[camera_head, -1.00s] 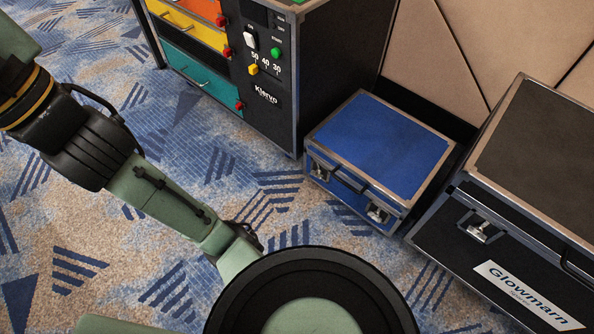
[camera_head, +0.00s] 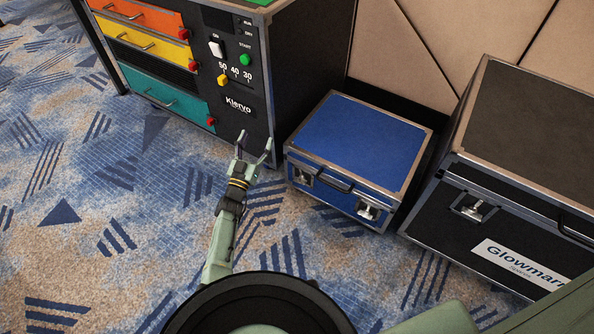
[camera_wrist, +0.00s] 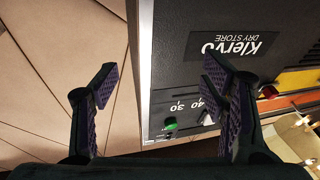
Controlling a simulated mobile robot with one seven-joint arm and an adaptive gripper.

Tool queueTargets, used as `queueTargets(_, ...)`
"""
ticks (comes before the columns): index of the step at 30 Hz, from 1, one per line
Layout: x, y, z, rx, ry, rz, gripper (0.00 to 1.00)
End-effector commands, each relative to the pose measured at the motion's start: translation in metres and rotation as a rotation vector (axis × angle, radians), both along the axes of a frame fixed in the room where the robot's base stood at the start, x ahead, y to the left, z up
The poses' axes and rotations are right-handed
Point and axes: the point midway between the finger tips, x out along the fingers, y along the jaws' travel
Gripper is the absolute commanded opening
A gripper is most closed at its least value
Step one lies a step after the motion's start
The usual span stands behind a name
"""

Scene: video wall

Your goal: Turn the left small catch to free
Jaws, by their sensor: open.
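A low case with a blue lid (camera_head: 363,142) stands on the carpet in the head view. Its front has a left metal catch (camera_head: 303,175), a right metal catch (camera_head: 368,209) and a dark handle between them. My gripper (camera_head: 254,143) is open and empty, left of the blue case and in front of the cabinet's lower right corner. It is apart from the left catch. In the wrist view my gripper (camera_wrist: 158,85) has its fingers spread, with the cabinet front behind them. The catches are not in the wrist view.
A black Klervo cabinet (camera_head: 306,70) with coloured drawers and red knobs stands left of the blue case; it also shows upside down in the wrist view (camera_wrist: 180,50). A larger black Glowmarn case (camera_head: 530,130) stands close on the right. Carpet in front is clear.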

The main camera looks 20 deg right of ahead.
Motion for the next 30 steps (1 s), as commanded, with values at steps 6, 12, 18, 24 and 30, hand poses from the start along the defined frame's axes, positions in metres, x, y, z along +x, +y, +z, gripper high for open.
queueTargets(6,-0.100,-0.032,-0.157,0.042,0.249,-0.195,0.67)
queueTargets(12,-0.139,-0.035,-0.201,0.061,0.332,-0.262,0.67)
queueTargets(18,-0.126,-0.055,-0.207,0.062,0.335,-0.268,0.67)
queueTargets(24,-0.101,-0.086,-0.208,0.063,0.333,-0.267,0.67)
queueTargets(30,-0.083,-0.110,-0.206,0.063,0.334,-0.266,0.67)
